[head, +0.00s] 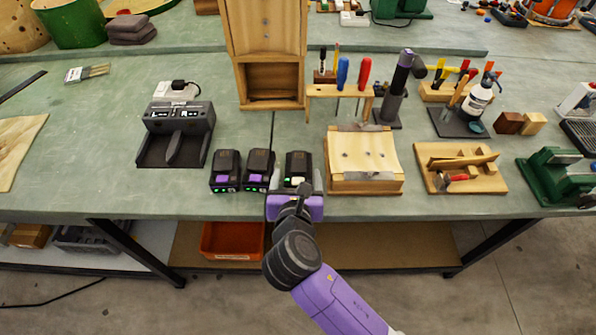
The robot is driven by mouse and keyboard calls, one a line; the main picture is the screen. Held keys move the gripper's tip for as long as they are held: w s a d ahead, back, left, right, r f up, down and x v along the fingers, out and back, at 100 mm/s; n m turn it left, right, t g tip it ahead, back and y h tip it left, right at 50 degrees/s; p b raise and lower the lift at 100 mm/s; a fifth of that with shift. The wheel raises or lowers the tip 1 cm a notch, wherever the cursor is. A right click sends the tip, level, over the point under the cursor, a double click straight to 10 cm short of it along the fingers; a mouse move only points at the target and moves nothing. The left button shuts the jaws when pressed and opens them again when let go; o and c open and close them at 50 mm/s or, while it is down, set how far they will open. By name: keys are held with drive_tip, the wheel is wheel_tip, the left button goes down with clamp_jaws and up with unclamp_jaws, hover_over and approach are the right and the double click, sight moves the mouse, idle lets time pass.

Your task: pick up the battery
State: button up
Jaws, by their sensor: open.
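Three black batteries with purple parts and green lights stand in a row near the front edge of the bench. The left battery (225,170) and the middle battery (259,169) are in clear view. The right battery (298,166) is partly hidden behind my gripper. My gripper (297,187) is open, right in front of the right battery at the bench edge. Its fingers are hard to make out from behind, and I cannot tell whether they touch the battery.
A dark two-bay charger (177,122) stands to the left of the batteries. A wooden block fixture (363,165) is close on the right, and a wooden cabinet (268,60) rises behind.

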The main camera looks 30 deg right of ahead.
sight(298, 173)
drive_tip(key=x, duration=0.5)
drive_tip(key=shift+s, duration=0.1)
drive_tip(key=shift+c, duration=0.4)
drive_tip(key=c, duration=1.1)
drive_tip(key=shift+c, duration=1)
drive_tip(key=shift+r, duration=0.1)
